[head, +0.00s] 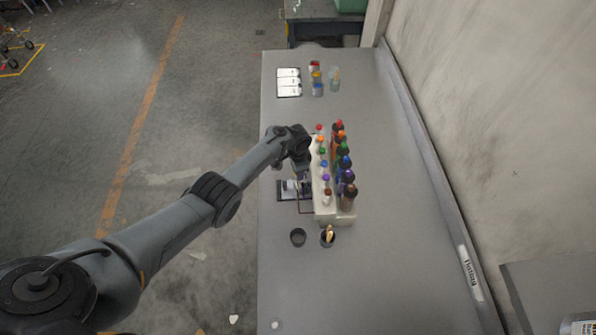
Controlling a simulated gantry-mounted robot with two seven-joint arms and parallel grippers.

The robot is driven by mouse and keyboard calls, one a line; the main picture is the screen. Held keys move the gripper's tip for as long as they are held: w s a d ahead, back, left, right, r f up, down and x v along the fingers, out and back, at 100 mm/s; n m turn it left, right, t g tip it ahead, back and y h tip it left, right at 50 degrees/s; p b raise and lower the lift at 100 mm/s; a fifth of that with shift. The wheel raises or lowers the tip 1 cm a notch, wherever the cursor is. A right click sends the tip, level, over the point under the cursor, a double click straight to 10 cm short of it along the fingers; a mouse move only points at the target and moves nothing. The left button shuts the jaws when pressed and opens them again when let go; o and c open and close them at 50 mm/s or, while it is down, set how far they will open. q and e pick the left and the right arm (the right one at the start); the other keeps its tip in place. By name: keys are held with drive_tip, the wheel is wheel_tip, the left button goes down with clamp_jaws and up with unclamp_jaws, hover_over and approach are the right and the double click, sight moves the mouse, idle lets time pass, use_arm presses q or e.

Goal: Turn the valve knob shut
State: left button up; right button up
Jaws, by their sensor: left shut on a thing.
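A pale paint dispenser (335,215) stands on the grey table, with colored bottles in a row on its right. A row of small colored knobs, among them a green knob (322,151), runs along its left side. My left gripper (305,170) points down at the dispenser's left side, close to these knobs. It is shut on a valve knob, but the fingers and the held knob are mostly hidden by the wrist. I cannot tell how far the knob is turned. My right gripper is out of view.
A small scale-like device (290,190) sits left of the dispenser. A dark cup (298,237) and a holder with brushes (328,238) stand in front. Small jars (317,88) and a white chart (288,82) lie at the back. The table (390,270) is clear at front right, beside the wall.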

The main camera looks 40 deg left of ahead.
use_arm(q)
drive_tip(key=shift+m, duration=0.3)
drive_tip(key=o, duration=1.1)
drive_tip(key=shift+c, duration=0.2)
drive_tip(key=shift+r, duration=0.1)
wheel_tip(320, 180, up, 10)
drive_tip(key=p, duration=0.3)
drive_tip(key=shift+r+p, duration=0.25)
drive_tip(key=shift+p, duration=0.05)
